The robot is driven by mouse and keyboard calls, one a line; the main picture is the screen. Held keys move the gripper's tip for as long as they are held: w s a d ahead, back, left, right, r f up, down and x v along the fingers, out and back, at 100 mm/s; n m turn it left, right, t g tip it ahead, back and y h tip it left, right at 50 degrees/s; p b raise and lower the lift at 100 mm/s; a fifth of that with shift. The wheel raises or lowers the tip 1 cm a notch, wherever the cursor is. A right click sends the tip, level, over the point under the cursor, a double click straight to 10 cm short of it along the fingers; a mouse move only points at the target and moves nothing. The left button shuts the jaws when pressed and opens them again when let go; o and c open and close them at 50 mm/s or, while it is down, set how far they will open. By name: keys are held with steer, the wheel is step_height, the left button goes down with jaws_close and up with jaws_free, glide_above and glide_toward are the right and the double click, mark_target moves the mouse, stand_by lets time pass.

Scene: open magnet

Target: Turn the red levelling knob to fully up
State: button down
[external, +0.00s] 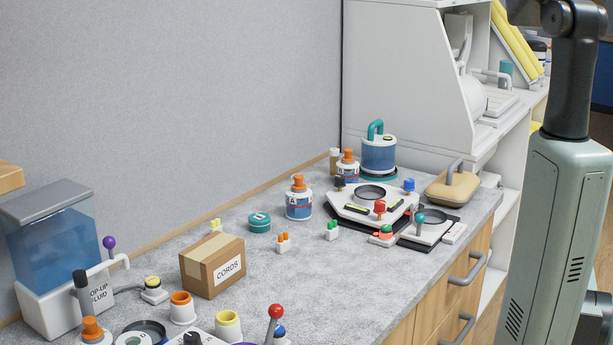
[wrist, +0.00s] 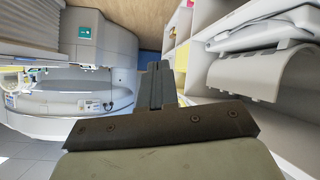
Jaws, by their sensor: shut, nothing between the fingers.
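The red levelling knob (external: 380,207) stands at the front corner of a white levelling platform (external: 350,208) on the far part of the counter in the external view. The platform has a dark ring on top, a black knob (external: 340,181) at its left and a blue knob (external: 408,185) at its right. The red knob's turn setting is too small to read. My gripper (wrist: 157,75) is shut and empty in the wrist view, pointing away from the counter. The external view shows only part of my arm at the right, not the gripper. The wrist view does not show the knob.
A teal-knobbed device (external: 421,216) and a tan-topped case (external: 453,187) stand close to the platform's right. Bottles (external: 299,203), a blue canister (external: 379,155) and small colored pegs surround it. A cardboard box (external: 212,266) stands nearer. White shelving (wrist: 200,60) shows beside my gripper.

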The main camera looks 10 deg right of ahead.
steer(key=w+a+r+t, duration=0.1)
steer(key=w+a+r, duration=0.1)
steer(key=r, duration=0.4)
steer(key=w+a+r, duration=0.1)
steer(key=w+r, duration=0.2)
steer(key=r, duration=0.4)
steer(key=a+r+n+y, duration=0.1)
steer(key=a+r+y, duration=0.1)
steer(key=a, duration=0.9)
steer(key=w+a+r+n+g+y, duration=0.1)
steer(key=a+r, duration=0.4)
steer(key=a, duration=0.7)
steer(key=a+r+n+y, duration=0.2)
steer(key=a+r, duration=0.2)
steer(key=a, duration=0.8)
steer(key=shift+w+a+g+y, duration=0.1)
steer(key=shift+w+g+y, duration=0.2)
steer(key=shift+w, duration=0.1)
steer(key=s+a+g+y, duration=0.1)
steer(key=s+a+g, duration=0.15)
steer(key=a, duration=0.65)
steer(key=n+g, duration=0.4)
steer(key=g, duration=0.1)
glide_toward(380, 206)
steer(key=s+d+f, duration=0.1)
steer(key=shift+y, duration=0.3)
steer(key=shift+d+f, duration=0.2)
steer(key=shift+f, duration=3.15)
